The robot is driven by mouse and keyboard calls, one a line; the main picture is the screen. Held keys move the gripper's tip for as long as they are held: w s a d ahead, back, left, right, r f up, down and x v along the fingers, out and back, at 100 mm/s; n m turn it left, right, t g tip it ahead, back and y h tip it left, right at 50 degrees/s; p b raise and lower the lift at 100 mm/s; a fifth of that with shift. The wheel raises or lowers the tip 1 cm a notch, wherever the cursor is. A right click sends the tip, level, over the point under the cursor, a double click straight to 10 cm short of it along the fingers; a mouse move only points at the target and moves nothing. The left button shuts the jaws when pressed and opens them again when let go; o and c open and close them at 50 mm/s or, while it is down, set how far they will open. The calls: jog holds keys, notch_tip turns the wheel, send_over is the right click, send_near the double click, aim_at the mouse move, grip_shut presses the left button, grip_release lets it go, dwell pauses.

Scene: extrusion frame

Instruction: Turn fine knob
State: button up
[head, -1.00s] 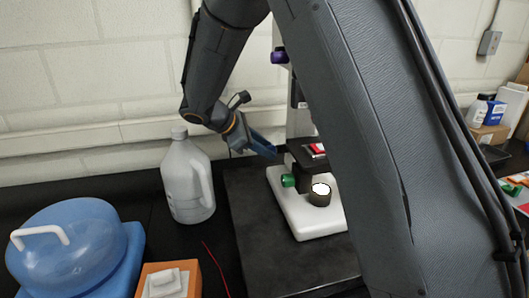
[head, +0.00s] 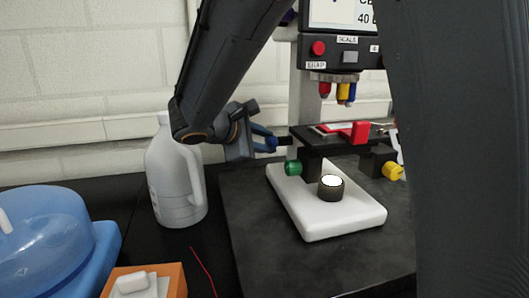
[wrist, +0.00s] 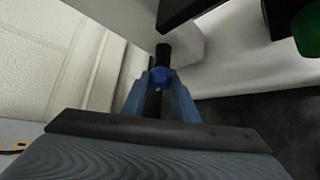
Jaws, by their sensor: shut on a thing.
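My gripper (head: 270,143) has blue fingers and is shut on a small dark blue knob (wrist: 161,76) with a black cylindrical stub beyond it. In the head view it is at the left end of the microscope's black stage (head: 318,141). I cannot tell whether the stub joins the microscope. A green knob (head: 293,168) sits below and right of my gripper, and a yellow knob (head: 393,171) is on the far right side. The green knob also shows at the wrist view's upper right (wrist: 306,28). No knob label can be read.
The microscope's white base (head: 345,220) stands on a dark mat. A grey-white jug (head: 172,185) is close to the left under my arm. A blue domed container (head: 40,235) and an orange box (head: 165,278) are at the front left. Colored objective lenses (head: 337,90) hang above the stage.

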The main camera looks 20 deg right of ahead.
jog(key=shift+t+b, duration=0.3)
jog(key=shift+b, duration=0.4)
jog(key=o, duration=1.1)
jog(key=shift+s, duration=0.1)
jog(key=shift+c, duration=0.2)
jog(key=b+v, duration=0.1)
jog(key=v, duration=0.7)
jog(key=shift+f, duration=0.1)
